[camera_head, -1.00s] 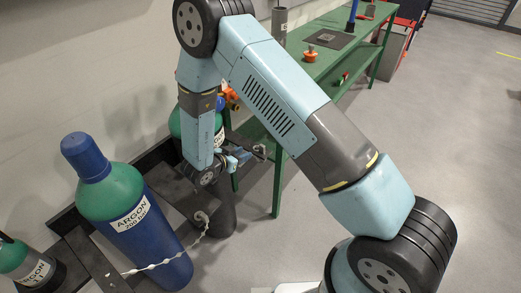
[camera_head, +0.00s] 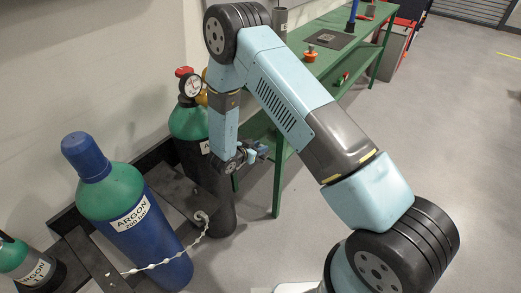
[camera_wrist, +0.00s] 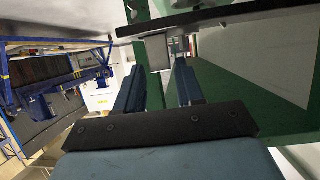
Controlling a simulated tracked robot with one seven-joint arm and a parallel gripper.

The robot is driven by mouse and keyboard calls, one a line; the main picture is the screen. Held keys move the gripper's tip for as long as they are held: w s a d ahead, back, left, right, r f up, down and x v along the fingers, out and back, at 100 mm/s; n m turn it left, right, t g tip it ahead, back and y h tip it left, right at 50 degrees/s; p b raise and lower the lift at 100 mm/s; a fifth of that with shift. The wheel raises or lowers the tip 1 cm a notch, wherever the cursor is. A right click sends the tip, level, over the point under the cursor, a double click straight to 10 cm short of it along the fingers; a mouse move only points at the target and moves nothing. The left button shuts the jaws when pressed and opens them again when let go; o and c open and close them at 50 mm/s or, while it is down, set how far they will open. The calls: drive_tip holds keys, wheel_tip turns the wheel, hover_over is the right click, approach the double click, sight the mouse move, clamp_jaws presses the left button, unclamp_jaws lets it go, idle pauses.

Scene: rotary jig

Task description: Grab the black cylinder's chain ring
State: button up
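The black cylinder (camera_head: 221,205) with a green shoulder stands upright beside the rack, partly behind my arm. A white chain (camera_head: 150,267) runs across the front of the blue argon cylinder. Its curled end (camera_head: 201,216) hangs in front of the black cylinder's lower body; I cannot make out a separate ring. My gripper (camera_head: 262,152) is to the right of the black cylinder, above the chain end and apart from it. In the wrist view, its two blue fingers (camera_wrist: 160,62) are apart with no chain between them. A grey block shows beyond the fingertips; I cannot tell what it is.
The blue argon cylinder (camera_head: 150,232) stands left of the black one, and a smaller green-topped cylinder (camera_head: 30,264) is at far left. A green bench (camera_head: 318,68) stands behind my gripper, its leg (camera_head: 278,180) close by. The floor at right is clear.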

drive_tip(key=x, duration=0.2)
drive_tip(key=shift+w+d+f, duration=0.2)
drive_tip(key=shift+w, duration=0.1)
clamp_jaws()
